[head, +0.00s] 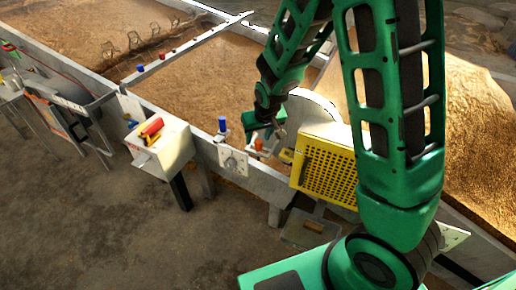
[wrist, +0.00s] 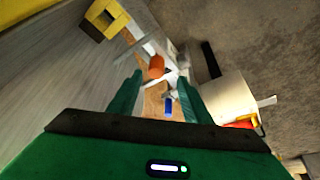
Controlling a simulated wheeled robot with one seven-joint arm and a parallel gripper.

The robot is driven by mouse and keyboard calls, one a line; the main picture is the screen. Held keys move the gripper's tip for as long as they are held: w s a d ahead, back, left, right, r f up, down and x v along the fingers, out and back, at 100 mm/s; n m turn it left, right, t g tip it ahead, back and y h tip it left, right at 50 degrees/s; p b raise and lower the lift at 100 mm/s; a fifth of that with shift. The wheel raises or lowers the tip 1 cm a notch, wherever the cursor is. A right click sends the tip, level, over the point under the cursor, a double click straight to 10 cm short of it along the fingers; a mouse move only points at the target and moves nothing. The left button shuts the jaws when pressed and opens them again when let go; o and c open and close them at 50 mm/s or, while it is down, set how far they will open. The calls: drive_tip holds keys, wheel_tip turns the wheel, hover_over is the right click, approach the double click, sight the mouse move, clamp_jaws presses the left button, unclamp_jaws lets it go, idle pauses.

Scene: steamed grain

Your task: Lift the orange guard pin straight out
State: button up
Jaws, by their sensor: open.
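The orange guard pin (head: 259,144) stands at the trough's near edge, beside the yellow perforated guard (head: 328,172). In the wrist view the orange pin (wrist: 156,67) shows beyond the fingertips, roughly between them. My gripper (head: 263,130) is close to the pin in the head view, but its fingers are small there. In the wrist view my gripper (wrist: 155,80) has its two green fingers apart, with nothing held between them. The pin's lower part is hard to make out.
A blue knob (head: 222,125) stands just left of the pin; a blue piece (wrist: 168,107) also shows between the fingers. A yellow block (wrist: 105,18) is at the wrist view's upper left.

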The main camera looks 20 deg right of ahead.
sight(259, 142)
drive_tip(key=x, duration=0.4)
drive_tip(key=shift+d+f, duration=0.1)
drive_tip(key=shift+d, duration=0.3)
drive_tip(key=shift+w+f, duration=0.2)
drive_tip(key=shift+f, duration=0.3)
clamp_jaws()
